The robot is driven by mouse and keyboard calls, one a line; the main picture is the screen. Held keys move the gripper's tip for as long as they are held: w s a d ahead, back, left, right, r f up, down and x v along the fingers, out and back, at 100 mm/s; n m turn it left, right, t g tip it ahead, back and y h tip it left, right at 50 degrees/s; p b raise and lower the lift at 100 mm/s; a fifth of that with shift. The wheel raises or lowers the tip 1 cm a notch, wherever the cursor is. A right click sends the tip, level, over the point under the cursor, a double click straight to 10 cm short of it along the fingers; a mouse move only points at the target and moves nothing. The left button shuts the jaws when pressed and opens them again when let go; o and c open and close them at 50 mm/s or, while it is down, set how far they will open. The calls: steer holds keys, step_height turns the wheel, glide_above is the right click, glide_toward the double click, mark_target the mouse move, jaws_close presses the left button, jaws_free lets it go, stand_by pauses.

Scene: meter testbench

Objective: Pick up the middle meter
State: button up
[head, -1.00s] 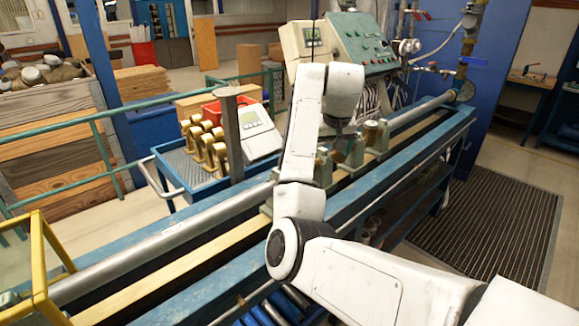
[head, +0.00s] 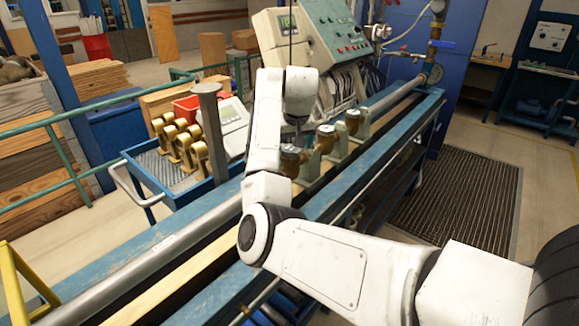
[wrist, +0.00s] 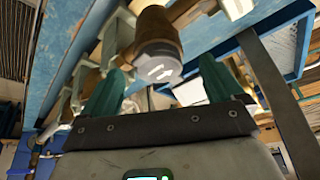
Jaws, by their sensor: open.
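Three brass meters with round tops stand in a row on the bench: a near one (head: 290,158), the middle meter (head: 326,138) and a far one (head: 352,121). In the head view, my gripper (head: 299,128) hangs above the row, near the near and middle meters, mostly dark and small. In the wrist view, its two green fingers (wrist: 162,66) are spread apart with nothing held. A brass meter with a grey cap (wrist: 158,62) shows beyond and between the fingertips; I cannot tell which of the three it is.
The blue bench rail (head: 385,140) runs beside the meters. A blue cart (head: 150,178) with several brass pieces stands left of the bench, near a grey post (head: 213,140). A control console (head: 335,38) rises behind the row. A floor grate (head: 455,200) lies to the right.

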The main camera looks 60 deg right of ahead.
mark_target(290, 148)
steer(key=shift+p+x, duration=0.4)
steer(key=shift+x, duration=1.95)
steer(key=shift+c, duration=0.3)
steer(key=c, duration=1.5)
steer(key=shift+r, duration=0.15)
steer(key=shift+c, duration=0.5)
